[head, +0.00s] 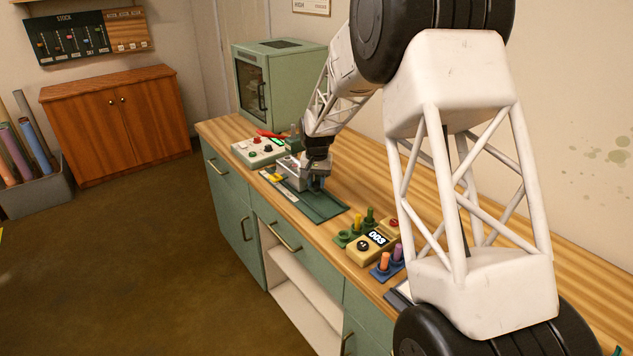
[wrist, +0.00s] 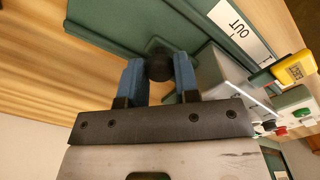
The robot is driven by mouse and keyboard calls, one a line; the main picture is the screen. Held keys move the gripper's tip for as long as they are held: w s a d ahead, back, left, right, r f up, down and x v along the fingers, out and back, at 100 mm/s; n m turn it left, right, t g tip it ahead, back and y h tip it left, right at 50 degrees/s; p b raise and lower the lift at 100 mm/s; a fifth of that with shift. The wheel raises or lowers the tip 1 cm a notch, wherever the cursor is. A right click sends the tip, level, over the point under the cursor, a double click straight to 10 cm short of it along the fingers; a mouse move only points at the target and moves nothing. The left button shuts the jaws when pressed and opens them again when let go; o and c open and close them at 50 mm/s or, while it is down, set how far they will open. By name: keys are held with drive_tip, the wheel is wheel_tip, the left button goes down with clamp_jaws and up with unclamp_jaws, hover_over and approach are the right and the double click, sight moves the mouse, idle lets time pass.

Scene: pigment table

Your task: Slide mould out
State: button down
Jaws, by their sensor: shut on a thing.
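My gripper (wrist: 158,72) has its two blue fingers shut on a round black knob (wrist: 159,66) in the wrist view. In the head view my gripper (head: 317,184) is low over a dark green board (head: 322,208) on the bench. The green board (wrist: 130,22) also fills the upper middle of the wrist view, with a white strip (wrist: 240,28) marked OUT along it. A grey metal block (wrist: 222,84) stands right beside the fingers.
A yellow tag (wrist: 295,69) sticks out by the grey block. A control box (head: 258,151) with buttons stands beyond it, before a green oven (head: 280,80). A yellow counter box (head: 371,245) and coloured pegs (head: 384,261) stand on the near bench (head: 335,240).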

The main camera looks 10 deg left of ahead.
drive_tip(key=shift+s+d, duration=4.55)
drive_tip(key=shift+d, duration=0.1)
drive_tip(key=c, duration=0.9)
unclamp_jaws()
drive_tip(key=shift+o, duration=0.2)
drive_tip(key=shift+r, duration=0.1)
wheel_tip(320, 180, up, 8)
drive_tip(key=shift+f, duration=0.2)
